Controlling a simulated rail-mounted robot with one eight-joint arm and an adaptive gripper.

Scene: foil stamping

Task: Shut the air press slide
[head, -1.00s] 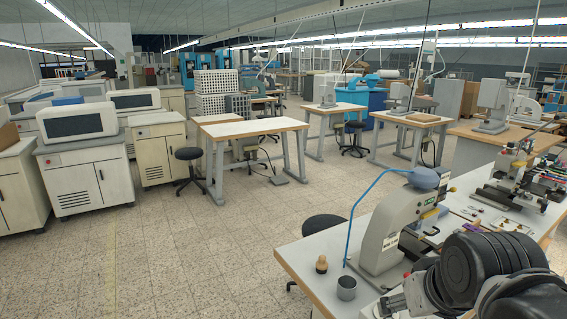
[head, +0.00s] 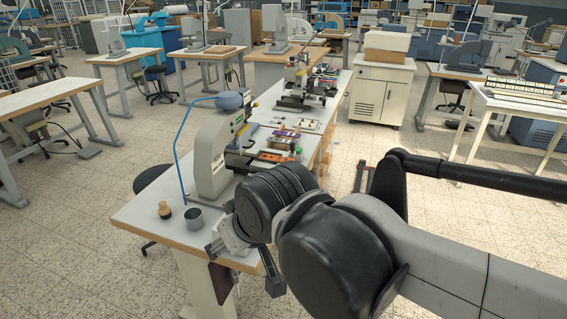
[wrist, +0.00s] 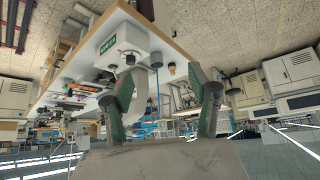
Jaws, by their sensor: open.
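The air press (head: 212,155) is a light grey C-shaped machine with a blue-grey cap and blue hose. It stands on the near end of the long white table (head: 143,222) in the head view. Its slide is partly hidden by the frame and my arm, and I cannot tell how far out it is.
A wooden-handled stamp (head: 164,210) and a grey metal cup (head: 194,217) stand on the table's near left corner. Small trays (head: 283,140) and another press (head: 298,85) are farther along the table. A black stool (head: 153,178) is at the left.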

